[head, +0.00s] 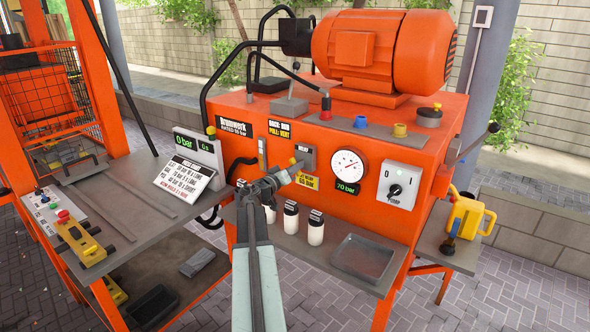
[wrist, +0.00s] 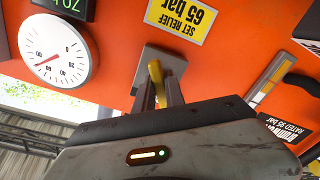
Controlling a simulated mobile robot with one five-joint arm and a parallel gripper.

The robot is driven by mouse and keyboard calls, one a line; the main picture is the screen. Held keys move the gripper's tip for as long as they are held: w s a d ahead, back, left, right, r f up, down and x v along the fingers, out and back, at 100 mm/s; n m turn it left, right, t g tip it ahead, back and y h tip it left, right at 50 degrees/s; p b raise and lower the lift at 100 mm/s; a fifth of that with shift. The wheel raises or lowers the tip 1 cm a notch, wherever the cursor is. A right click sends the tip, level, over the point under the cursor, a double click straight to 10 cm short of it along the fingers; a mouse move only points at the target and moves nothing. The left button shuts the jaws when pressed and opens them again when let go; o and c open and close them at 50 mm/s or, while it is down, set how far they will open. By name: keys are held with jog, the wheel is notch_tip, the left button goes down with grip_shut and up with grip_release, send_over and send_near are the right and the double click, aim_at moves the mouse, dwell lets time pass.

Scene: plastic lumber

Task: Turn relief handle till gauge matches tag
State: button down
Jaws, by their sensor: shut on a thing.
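The relief handle (wrist: 156,78) is a yellow lever on a grey plate on the orange power unit. My gripper (wrist: 165,97) is shut on it in the wrist view, which shows the panel upside down. In the head view my gripper (head: 290,174) reaches the relief plate (head: 306,154) and hides part of the handle.
A pump switch (head: 398,186) is right of the gauge. Several white bottles (head: 291,217) and a grey tray (head: 363,258) stand on the shelf below.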

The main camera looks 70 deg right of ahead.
jog(key=n, duration=0.4)
jog(key=shift+w+r+n, duration=0.1)
jog(key=shift+n, duration=0.3)
jog(key=shift+d+n, duration=0.1)
jog(key=shift+n, duration=2.4)
jog(key=c, duration=1.4)
grip_release()
jog(key=v, duration=0.8)
